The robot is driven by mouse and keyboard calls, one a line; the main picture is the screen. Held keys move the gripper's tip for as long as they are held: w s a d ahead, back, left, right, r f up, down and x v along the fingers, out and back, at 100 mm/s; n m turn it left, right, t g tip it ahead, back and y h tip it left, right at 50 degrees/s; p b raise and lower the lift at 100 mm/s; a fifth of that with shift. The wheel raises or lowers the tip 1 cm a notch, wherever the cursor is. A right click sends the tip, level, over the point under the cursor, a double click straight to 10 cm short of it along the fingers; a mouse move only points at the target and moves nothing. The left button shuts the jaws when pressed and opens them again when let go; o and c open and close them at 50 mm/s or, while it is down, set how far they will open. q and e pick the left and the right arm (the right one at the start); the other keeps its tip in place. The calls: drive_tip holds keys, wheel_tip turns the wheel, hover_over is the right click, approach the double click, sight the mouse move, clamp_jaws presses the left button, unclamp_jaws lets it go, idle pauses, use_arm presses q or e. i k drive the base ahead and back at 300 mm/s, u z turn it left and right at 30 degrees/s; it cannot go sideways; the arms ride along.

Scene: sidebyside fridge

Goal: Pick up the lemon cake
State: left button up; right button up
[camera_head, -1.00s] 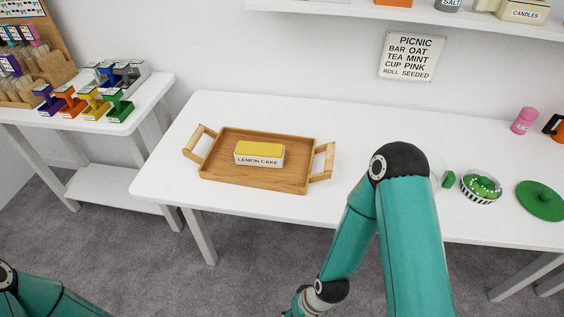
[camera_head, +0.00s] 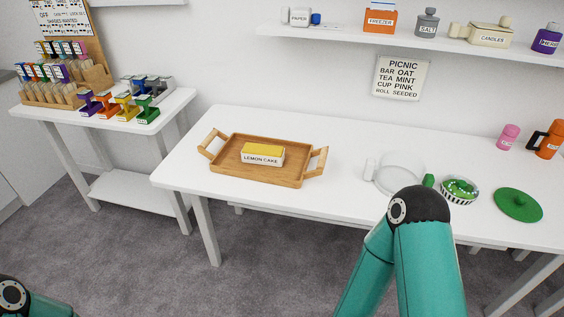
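The lemon cake (camera_head: 263,155) is a small block with a yellow top and a white side labelled "LEMON CAKE". It lies in a wooden tray (camera_head: 222,166) with two raised handles, on the left part of the white table. Nothing touches the cake except the tray. My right arm reaches up from the bottom right, its elbow in front of the table's front edge. My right gripper is out of view. Only a bit of my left arm shows in the bottom left corner, and my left gripper is out of view.
A shelf (camera_head: 420,46) hangs above. A side table (camera_head: 110,125) stands left.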

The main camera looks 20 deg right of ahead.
sight(263, 154)
drive_tip(key=u, duration=0.2)
drive_tip(key=i, duration=0.9)
drive_tip(key=z, duration=0.1)
